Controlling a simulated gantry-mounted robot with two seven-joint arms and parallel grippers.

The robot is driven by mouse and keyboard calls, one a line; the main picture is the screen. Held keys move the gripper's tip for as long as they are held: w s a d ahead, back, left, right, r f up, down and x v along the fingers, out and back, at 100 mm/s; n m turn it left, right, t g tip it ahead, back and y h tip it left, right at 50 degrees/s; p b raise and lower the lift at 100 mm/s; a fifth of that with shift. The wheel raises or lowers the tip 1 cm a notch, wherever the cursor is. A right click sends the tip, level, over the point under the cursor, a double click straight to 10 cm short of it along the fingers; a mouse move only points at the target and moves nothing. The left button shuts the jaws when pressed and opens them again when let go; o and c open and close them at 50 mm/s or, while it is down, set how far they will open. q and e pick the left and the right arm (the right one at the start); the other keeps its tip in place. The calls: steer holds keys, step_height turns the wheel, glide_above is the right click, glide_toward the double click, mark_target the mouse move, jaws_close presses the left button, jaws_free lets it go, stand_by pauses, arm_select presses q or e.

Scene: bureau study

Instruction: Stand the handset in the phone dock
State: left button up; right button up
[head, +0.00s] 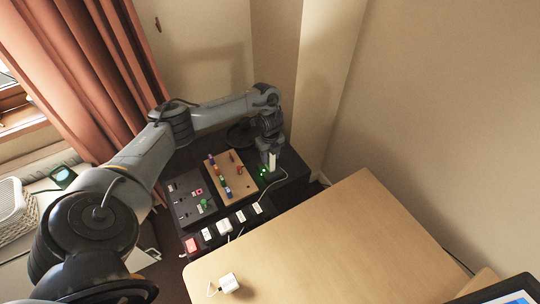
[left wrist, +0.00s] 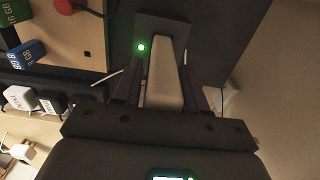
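The white handset (head: 272,161) is upright at the right end of the dark bench, under my left gripper (head: 270,152). In the left wrist view the handset (left wrist: 166,78) lies between the two fingers of my left gripper (left wrist: 165,80), which look closed on its sides. The dark phone dock (left wrist: 160,22) is at the handset's far end, with a lit green light (left wrist: 141,47) beside it. I cannot tell whether the handset's foot is fully seated. My right gripper is not in view.
A wooden board (head: 232,175) with coloured blocks stands left of the dock. White plugs (head: 224,227) sit along the bench's front. A white adapter (head: 229,283) lies on the wooden desk (head: 340,240), which is otherwise mostly clear. Walls rise close behind the dock.

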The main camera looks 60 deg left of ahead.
arm_select(q)
steer(key=o, duration=0.3)
